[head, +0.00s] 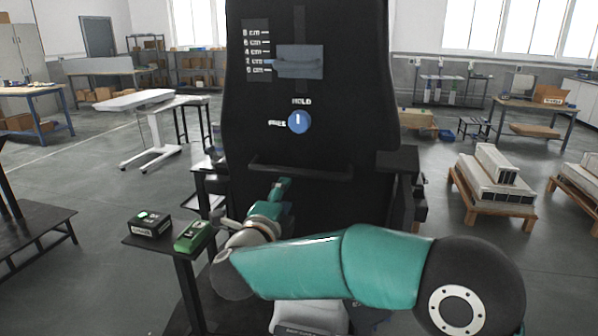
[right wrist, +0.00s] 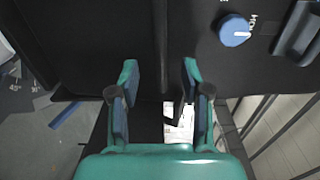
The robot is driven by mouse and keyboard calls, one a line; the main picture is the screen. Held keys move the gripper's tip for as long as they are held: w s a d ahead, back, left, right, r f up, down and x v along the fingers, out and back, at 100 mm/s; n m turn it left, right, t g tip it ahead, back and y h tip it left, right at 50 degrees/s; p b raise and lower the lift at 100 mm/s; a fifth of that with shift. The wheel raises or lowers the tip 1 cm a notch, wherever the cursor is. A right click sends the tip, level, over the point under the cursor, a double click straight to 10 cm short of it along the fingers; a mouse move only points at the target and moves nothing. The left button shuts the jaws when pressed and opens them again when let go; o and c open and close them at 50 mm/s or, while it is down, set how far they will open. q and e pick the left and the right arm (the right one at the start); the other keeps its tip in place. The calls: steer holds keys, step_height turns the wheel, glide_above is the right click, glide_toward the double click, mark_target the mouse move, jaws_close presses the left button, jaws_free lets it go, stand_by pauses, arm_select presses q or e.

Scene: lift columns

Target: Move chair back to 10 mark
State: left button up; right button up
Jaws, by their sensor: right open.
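The black chair back (head: 335,130) stands upright in the middle of the head view. A black bar handle (head: 300,173) crosses its lower part. Above it is a blue knob (head: 298,122), also in the right wrist view (right wrist: 235,30); its white line points to HOLD. My right gripper (head: 281,185) is just below the bar in the head view. In the right wrist view the gripper (right wrist: 160,88) is open, with a dark bar (right wrist: 160,45) lined up between its fingers; I cannot tell whether they touch it. Degree marks (right wrist: 25,88) including 45 show at left; a 10 mark is not readable.
A grey-blue slider block (head: 299,62) sits beside a centimetre scale (head: 256,50), near 2 cm. A black side stand (head: 170,240) holds a black box (head: 149,224) and a green box (head: 193,236). Pallets (head: 492,190) and workbenches stand farther off. Open floor lies left and right.

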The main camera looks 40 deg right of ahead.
mark_target(297, 176)
steer(key=p+x, duration=0.2)
steer(key=x, duration=1)
steer(key=shift+w+d+p, duration=0.1)
steer(key=shift+w+p, duration=0.05)
steer(key=shift+p, duration=0.15)
steer(key=shift+f, duration=0.1)
jaws_close()
